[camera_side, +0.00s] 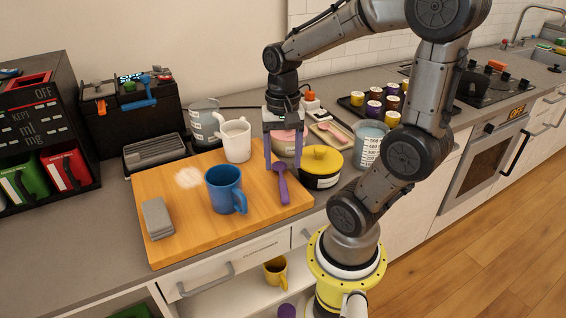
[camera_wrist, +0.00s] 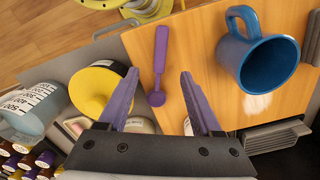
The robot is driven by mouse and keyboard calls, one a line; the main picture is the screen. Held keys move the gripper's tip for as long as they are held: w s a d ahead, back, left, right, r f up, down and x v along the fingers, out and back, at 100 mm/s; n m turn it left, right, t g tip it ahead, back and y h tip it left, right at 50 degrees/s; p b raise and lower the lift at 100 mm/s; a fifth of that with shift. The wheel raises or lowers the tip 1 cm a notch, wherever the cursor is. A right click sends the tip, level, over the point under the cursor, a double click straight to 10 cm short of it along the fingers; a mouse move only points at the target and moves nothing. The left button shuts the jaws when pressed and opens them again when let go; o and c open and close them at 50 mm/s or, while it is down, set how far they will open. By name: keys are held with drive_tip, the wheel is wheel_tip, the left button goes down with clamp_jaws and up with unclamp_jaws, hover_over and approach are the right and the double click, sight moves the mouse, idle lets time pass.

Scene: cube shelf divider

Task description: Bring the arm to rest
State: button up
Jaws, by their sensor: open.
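My gripper (camera_side: 281,152) hangs over the right back part of the wooden board (camera_side: 170,245), fingers pointing down. Its two purple fingers are spread apart with nothing between them; they also show in the wrist view (camera_wrist: 158,88). A purple spoon (camera_side: 282,183) lies on the board near its right edge, close to the fingers in the side view. In the wrist view the spoon (camera_wrist: 160,62) lies beyond the fingertips. Whether the fingers touch anything is not clear.
A blue mug (camera_side: 226,188), white mug (camera_side: 236,140) and grey block (camera_side: 157,217) stand on the board. A yellow-lidded pot (camera_side: 321,166) is right of the gripper. A measuring jug (camera_side: 369,142) and several jars (camera_side: 375,108) stand farther right. A black toolbox (camera_side: 130,110) is at back left.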

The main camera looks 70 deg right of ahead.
drive_tip(key=shift+r, duration=0.25)
idle(0.3)
drive_tip(key=a+r+n+t, duration=0.5)
drive_tip(key=a+n, duration=0.4)
drive_tip(key=n, duration=0.4)
drive_tip(key=shift+s+a+r+t, duration=0.3)
drive_tip(key=shift+s, duration=0.1)
